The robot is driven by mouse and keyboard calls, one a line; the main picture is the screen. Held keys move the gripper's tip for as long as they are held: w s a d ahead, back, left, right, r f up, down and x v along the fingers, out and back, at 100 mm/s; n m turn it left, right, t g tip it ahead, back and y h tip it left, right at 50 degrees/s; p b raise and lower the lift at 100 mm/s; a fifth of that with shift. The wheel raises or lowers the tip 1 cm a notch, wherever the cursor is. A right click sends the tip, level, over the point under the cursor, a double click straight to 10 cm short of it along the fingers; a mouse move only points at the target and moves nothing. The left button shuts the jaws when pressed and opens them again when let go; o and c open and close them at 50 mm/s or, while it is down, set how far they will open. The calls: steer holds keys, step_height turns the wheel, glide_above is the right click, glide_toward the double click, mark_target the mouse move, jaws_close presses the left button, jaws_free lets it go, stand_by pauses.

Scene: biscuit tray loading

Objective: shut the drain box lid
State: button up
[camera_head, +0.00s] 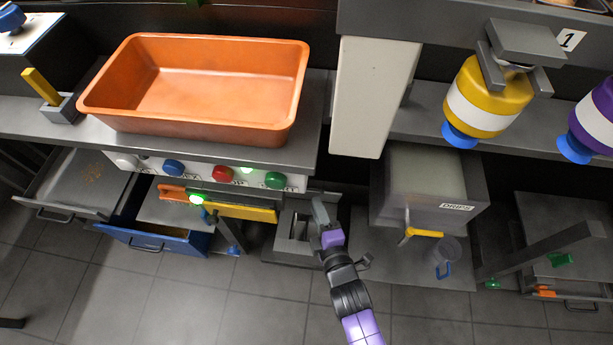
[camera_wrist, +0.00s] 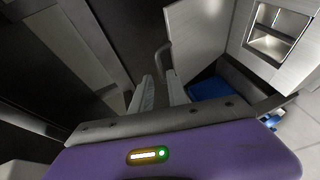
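A low grey box (camera_head: 289,250) with an opening in its top stands on the floor below the counter, left of the tank marked DRIPS. I take it to be the drain box. A grey upright piece (camera_head: 320,211) beside its opening may be the raised lid, but I cannot tell for sure. My gripper (camera_head: 325,228) is at the box's right side, partly hiding it. In the wrist view my gripper (camera_wrist: 161,88) shows two fingers apart with nothing clearly between them. A light grey panel (camera_wrist: 198,38) rises just beyond the fingers; contact cannot be told.
The DRIPS tank (camera_head: 430,188) has a yellow-handled tap (camera_head: 424,233) and a clear jug (camera_head: 448,256) close on the right. A blue drawer (camera_head: 160,240) stands open on the left, near a yellow bar (camera_head: 240,212). An orange tray (camera_head: 200,120) sits on the counter above. The tiled floor in front is clear.

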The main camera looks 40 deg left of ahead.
mark_target(310, 188)
steer(key=shift+b+x, duration=3.85)
steer(key=shift+x, duration=0.05)
jaws_close()
